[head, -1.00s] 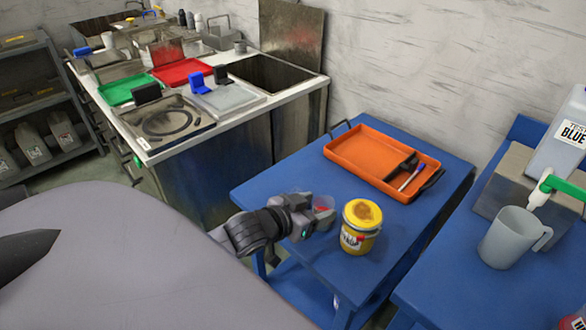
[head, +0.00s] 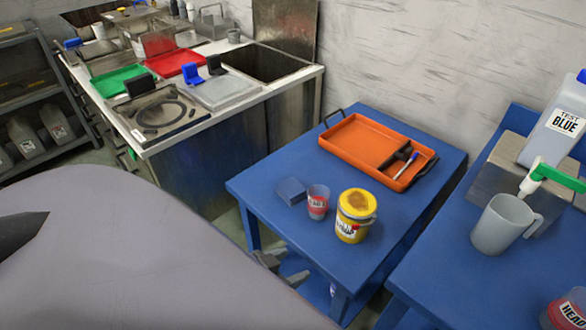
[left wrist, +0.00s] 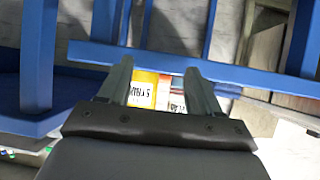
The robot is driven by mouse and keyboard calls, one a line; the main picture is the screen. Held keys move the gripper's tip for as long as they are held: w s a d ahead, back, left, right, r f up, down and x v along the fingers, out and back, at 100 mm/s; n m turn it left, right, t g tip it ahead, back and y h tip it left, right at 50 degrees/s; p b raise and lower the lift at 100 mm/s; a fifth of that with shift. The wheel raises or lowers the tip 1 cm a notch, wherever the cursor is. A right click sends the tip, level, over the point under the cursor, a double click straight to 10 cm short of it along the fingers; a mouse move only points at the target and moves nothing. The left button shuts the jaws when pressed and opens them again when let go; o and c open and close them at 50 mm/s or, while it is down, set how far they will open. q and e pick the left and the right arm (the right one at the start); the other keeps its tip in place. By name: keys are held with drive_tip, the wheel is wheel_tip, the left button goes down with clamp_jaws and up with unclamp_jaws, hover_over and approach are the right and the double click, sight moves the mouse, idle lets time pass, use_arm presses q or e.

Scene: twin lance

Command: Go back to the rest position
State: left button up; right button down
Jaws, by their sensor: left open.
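My left gripper (head: 283,268) shows only in part in the head view, low beside the near side of the blue table (head: 300,240), behind my grey body. In the left wrist view its two fingers (left wrist: 158,78) stand apart with nothing held between them. Beyond them I see a yellow labelled thing (left wrist: 143,86) and a red-and-white labelled one (left wrist: 177,96). A clear cup with a red band (head: 317,202) stands upright on the table, clear of the gripper. My right gripper is not in view.
A second blue table at right holds a grey jug (head: 500,225) and a bottle (head: 553,128). A steel workbench (head: 185,165) stands behind left.

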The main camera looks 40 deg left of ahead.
use_arm(q)
drive_tip(key=s+d+f+g, duration=0.1)
drive_tip(key=s+d+f, duration=0.2)
drive_tip(key=d+f, duration=0.2)
drive_tip(key=shift+s+m+h, duration=0.3)
drive_tip(key=shift+m, duration=0.1)
wheel_tip(320, 180, up, 4)
drive_tip(key=p, duration=0.3)
drive_tip(key=shift+f+p, duration=0.2)
drive_tip(key=shift+p, duration=0.15)
